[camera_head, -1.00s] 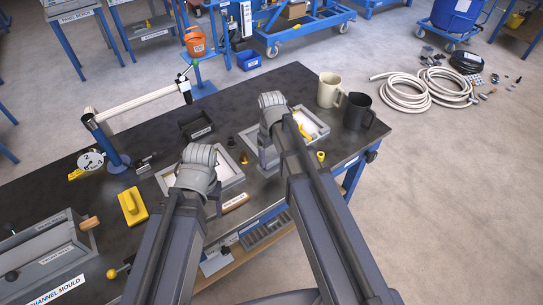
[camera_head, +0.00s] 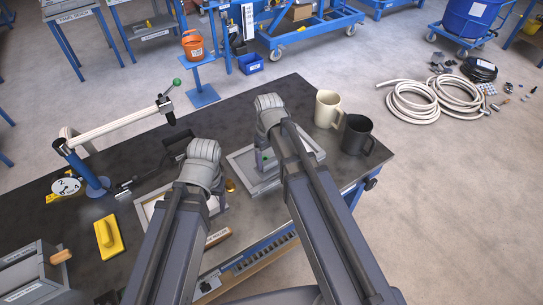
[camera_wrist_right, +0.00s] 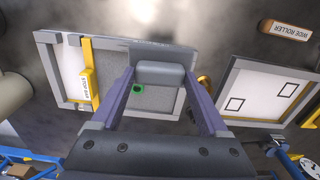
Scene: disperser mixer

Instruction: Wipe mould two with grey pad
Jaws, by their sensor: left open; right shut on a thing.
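My right gripper (camera_head: 263,160) is shut on the grey pad, whose grey block (camera_wrist_right: 161,73) shows between the fingers in the right wrist view. The pad is over the framed mould (camera_head: 302,163) at the right; I cannot tell whether it touches. In the right wrist view this mould (camera_wrist_right: 52,36) has a white part, a speckled grey part and a yellow stop bar (camera_wrist_right: 90,78). My left gripper (camera_head: 218,205) is open beside a second framed mould (camera_head: 142,212), partly hidden by my arm. That mould (camera_wrist_right: 260,92) shows two black squares in the right wrist view.
Beige (camera_head: 327,108) and dark (camera_head: 356,134) mugs stand right of the right mould. A yellow block (camera_head: 108,236), a dial (camera_head: 66,187) and a blue post (camera_head: 88,172) with a white arm are at the left. The wide roller's label (camera_wrist_right: 285,30) lies near the moulds.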

